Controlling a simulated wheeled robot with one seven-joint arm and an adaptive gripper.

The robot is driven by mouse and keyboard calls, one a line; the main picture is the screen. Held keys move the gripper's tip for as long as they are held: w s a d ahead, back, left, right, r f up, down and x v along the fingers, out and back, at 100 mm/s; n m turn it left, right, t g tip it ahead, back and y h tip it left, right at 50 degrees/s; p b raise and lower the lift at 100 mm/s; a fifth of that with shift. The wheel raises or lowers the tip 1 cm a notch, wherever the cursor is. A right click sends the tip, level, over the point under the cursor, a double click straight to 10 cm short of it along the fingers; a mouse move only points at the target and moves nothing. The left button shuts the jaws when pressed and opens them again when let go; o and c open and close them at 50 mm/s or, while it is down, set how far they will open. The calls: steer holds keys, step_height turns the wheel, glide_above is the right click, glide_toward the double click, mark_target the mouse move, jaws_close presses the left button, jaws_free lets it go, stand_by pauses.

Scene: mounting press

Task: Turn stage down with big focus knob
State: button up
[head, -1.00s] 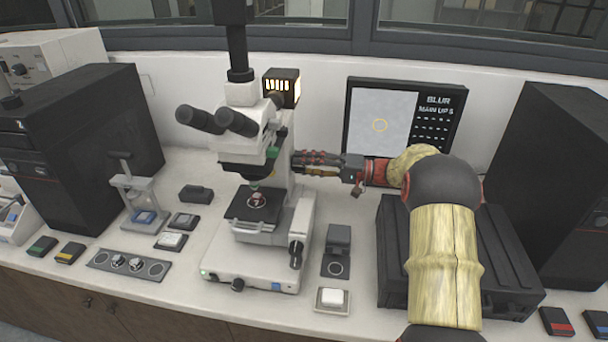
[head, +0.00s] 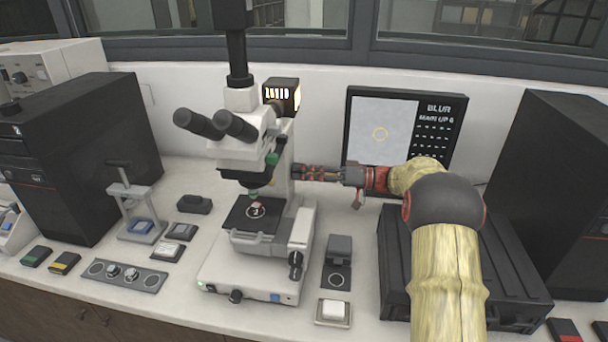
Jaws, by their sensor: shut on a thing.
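The white microscope (head: 247,150) stands mid-bench. Its black stage (head: 238,217) carries a small round reddish sample (head: 256,208) below the objectives. My gripper (head: 300,172) reaches in from the right, level, with its fingers at the right side of the microscope's column. It is shut on the big focus knob, which the fingers hide almost wholly. A separate dark knob (head: 295,262) hangs lower on the right, clear of my gripper. The monitor (head: 405,125) behind my wrist shows a yellow ring, "BLUR" and a line that seems to read "MAIN UP 6".
A black case (head: 515,275) lies under my arm at the right. A small dark device (head: 338,250) and a white button box (head: 333,311) stand right of the microscope base. A hand press (head: 135,205) and a knob panel (head: 122,275) are to the left.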

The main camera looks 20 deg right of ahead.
mark_target(290, 142)
steer(key=shift+f, duration=0.1)
steer(key=o, duration=1.1)
steer(key=shift+o, duration=0.3)
step_height(290, 142, up, 10)
steer(key=shift+r, duration=0.1)
